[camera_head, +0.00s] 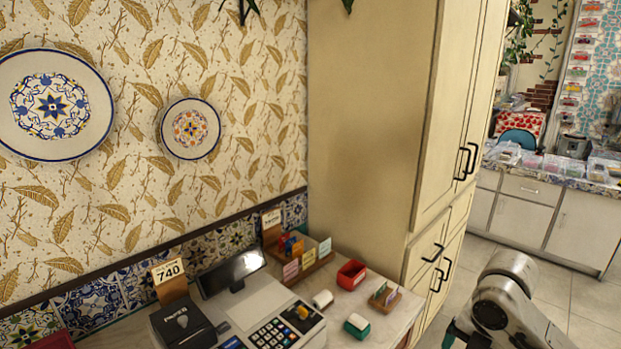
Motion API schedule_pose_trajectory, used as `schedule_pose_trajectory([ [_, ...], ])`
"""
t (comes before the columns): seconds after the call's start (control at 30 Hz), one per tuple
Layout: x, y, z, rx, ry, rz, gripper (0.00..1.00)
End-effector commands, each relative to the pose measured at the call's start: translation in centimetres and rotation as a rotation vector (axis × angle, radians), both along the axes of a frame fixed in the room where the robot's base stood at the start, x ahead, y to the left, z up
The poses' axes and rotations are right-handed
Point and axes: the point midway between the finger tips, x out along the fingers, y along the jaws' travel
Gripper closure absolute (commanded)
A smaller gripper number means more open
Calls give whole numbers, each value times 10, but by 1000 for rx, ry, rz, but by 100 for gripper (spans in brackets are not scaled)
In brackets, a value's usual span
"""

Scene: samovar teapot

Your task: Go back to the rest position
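No samovar or teapot shows in the head view. A grey metal part of my own arm shows at the bottom right, over the tiled floor (590,300) beside the tall cream cabinet. My gripper cannot be made out in this view, so its fingers and anything in them are hidden.
A counter (390,338) at the bottom holds a cash register (270,310), a black printer (183,325), a red box (351,274) and small card holders. A tiled-top counter (535,205) is behind right.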

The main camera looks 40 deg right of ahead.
Motion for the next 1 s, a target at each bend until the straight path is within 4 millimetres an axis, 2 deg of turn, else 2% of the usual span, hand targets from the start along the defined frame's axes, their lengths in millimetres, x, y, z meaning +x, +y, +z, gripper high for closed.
schedule_pose_trajectory([
  [0.27,44,17,12,5,-98,-58,10],
  [0.47,87,41,24,33,-201,-139,10],
  [0.57,113,60,31,68,-262,-199,10],
  [0.7,151,99,38,157,-350,-329,10],
  [0.8,170,129,38,236,-388,-445,10],
  [1.0,184,188,20,389,-382,-691,10],
])
